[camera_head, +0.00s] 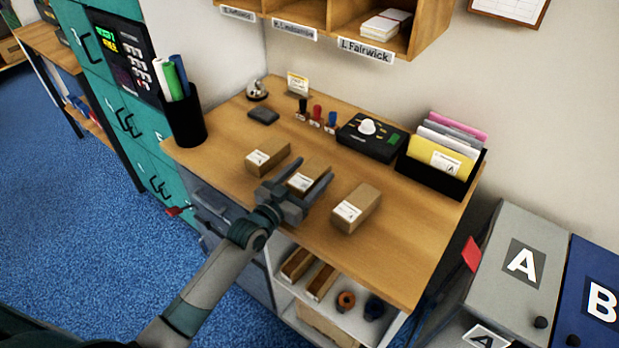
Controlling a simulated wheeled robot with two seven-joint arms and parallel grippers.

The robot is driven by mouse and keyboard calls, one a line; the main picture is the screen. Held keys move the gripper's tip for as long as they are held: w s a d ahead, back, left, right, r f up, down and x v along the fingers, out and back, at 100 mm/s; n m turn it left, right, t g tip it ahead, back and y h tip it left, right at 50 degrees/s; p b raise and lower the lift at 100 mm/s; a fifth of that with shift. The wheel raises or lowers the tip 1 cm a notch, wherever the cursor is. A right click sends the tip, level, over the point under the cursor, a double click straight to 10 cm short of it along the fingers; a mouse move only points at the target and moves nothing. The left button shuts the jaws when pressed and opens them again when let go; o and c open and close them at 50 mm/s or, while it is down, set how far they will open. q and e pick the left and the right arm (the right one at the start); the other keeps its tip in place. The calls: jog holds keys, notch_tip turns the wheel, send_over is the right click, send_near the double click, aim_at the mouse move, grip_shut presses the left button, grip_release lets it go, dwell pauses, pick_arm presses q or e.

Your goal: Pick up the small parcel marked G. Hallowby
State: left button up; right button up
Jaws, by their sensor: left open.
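Three small brown parcels with white labels stand in a row on the wooden counter: a left parcel (268,158), a middle parcel (316,169) and a right parcel (357,208). The label writing is too small to read, so I cannot tell which one is marked G. Hallowby. My left gripper (302,186) is open over the middle parcel, with one finger on each side of it in the picture. I cannot tell how far above it the fingers are. The gripper hides part of this parcel. My right gripper is not in view.
Behind the parcels are stamps (315,116), a dark device with a white knob (371,137) and a black file holder (438,177). A black pen cup (187,118) stands at the left corner. Wooden pigeonholes (338,22) hang above. The counter's front right (400,262) is clear.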

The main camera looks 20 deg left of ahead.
aim_at(310, 173)
pick_arm(q)
jog(key=shift+c, duration=0.7)
jog(key=c, duration=1.1)
jog(key=shift+r, duration=0.1)
jog(key=shift+r, duration=0.4)
notch_tip(310, 173, up, 3)
jog(key=shift+d+r+b, duration=0.1)
jog(key=shift+r+b, duration=0.1)
jog(key=shift+b, duration=0.4)
jog(key=s+d+r, duration=0.1)
jog(key=s+r, duration=0.1)
jog(key=s, duration=0.1)
jog(key=s+d+r+b, duration=0.1)
jog(key=s+d+r, duration=0.1)
jog(key=s, duration=0.2)
jog(key=s+d+r, duration=0.1)
jog(key=s+r, duration=0.1)
jog(key=s, duration=0.1)
jog(key=shift+s+d+r+b, duration=0.3)
jog(key=shift+r, duration=0.05)
